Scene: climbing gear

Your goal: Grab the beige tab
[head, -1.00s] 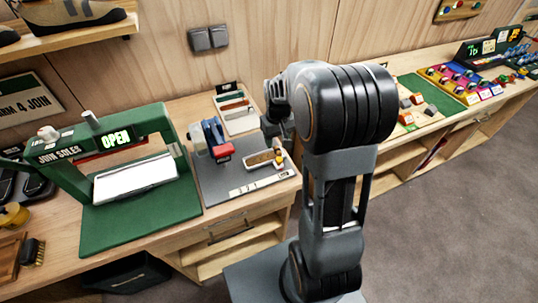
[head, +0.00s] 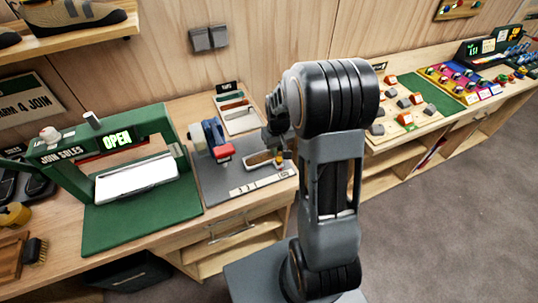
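A tan, rounded strip (head: 260,157) lies on the grey mat (head: 215,185) and could be the beige tab, though it is too small to be sure. A pale tray (head: 240,125) behind the mat holds a few thin strips, at least one reddish brown; I cannot pick out a beige one there. My gripper (head: 279,150) hangs at the right end of the tan strip, in front of the wooden wall. My arm partly hides it. Its fingers are too small and dark to show whether they are open or whether they touch anything.
A red and blue device (head: 215,140) stands on the mat, left of the tan strip. A green press with an OPEN display (head: 117,139) stands farther left. A board with grey and red blocks (head: 402,105) lies on the bench to the right. A small black sign stands behind the tray.

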